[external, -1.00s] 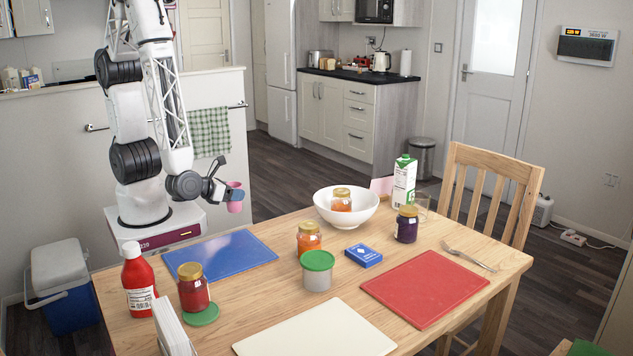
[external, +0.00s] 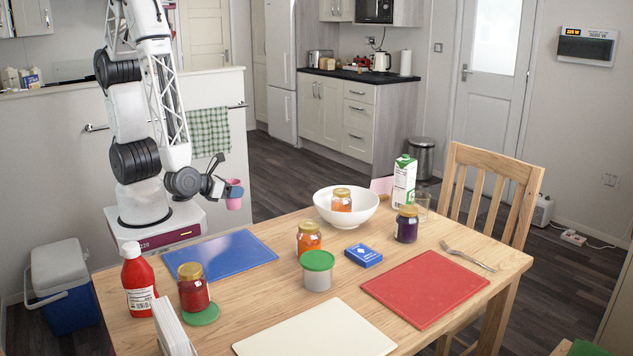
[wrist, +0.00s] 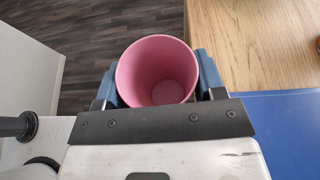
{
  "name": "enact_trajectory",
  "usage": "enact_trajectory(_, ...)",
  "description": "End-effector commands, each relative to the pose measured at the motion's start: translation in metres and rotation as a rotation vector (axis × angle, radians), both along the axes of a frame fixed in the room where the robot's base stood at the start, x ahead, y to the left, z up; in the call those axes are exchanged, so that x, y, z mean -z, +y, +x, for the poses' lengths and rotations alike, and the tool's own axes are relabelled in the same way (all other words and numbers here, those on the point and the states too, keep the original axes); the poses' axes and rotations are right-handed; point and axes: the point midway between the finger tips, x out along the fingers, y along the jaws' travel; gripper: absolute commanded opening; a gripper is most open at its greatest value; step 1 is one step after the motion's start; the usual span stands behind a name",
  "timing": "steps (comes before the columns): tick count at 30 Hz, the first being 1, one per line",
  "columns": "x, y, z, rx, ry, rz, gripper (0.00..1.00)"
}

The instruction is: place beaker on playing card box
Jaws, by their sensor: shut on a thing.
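A pink beaker (external: 233,203) is held in my gripper (external: 226,188) in the external view, in the air beside the table's far left edge. In the wrist view the beaker (wrist: 157,72) is upright with its open mouth facing the camera and looks empty. My gripper (wrist: 157,84) is shut on it, one blue finger pad on each side. The playing card box (external: 363,256) is small and blue and lies flat on the middle of the table, well to the right of my gripper. Its top looks clear.
Around the card box stand an orange jar (external: 309,238), a green-lidded tub (external: 317,270), a dark purple jar (external: 406,224), a white bowl (external: 346,212) and a red board (external: 425,288). A blue board (external: 220,256) lies nearest my gripper. A milk carton (external: 404,184) stands tall behind.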

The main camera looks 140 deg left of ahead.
Motion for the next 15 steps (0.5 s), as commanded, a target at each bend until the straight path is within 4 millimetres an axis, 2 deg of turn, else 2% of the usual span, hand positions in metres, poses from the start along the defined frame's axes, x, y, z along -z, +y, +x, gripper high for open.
enact_trajectory(15, -0.072, 0.0, 0.0, -0.001, -0.003, 0.0, 0.4)
